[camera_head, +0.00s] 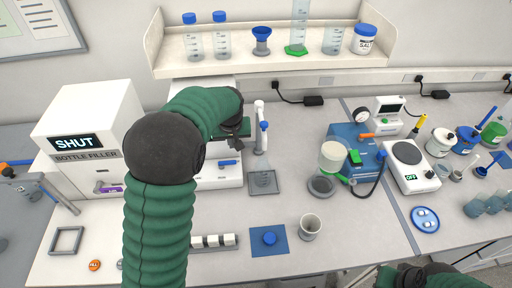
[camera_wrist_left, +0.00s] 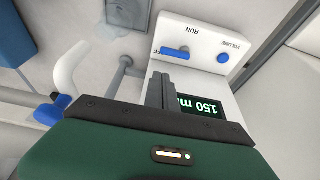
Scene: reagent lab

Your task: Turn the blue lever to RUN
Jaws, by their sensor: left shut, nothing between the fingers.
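The blue lever (camera_head: 229,162) is on the front of a white dispenser (camera_head: 212,181). In the left wrist view the lever (camera_wrist_left: 175,52) lies crosswise on the white panel beside the printed word RUN (camera_wrist_left: 195,30). My left gripper (camera_head: 238,130) is above and behind the lever in the head view. Its dark fingers (camera_wrist_left: 160,88) are shut and empty, close to the lever but seemingly apart from it. Part of my right arm shows at the lower right, with its fingers out of sight.
A blue VOLUME knob (camera_wrist_left: 223,58) sits beside the lever, near a 150 m display (camera_wrist_left: 200,107). A white tap with a blue handle (camera_head: 264,127) stands right of the dispenser. The bottle filler (camera_head: 88,135), reading SHUT, is at left. A bottle shelf (camera_head: 275,66) hangs behind.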

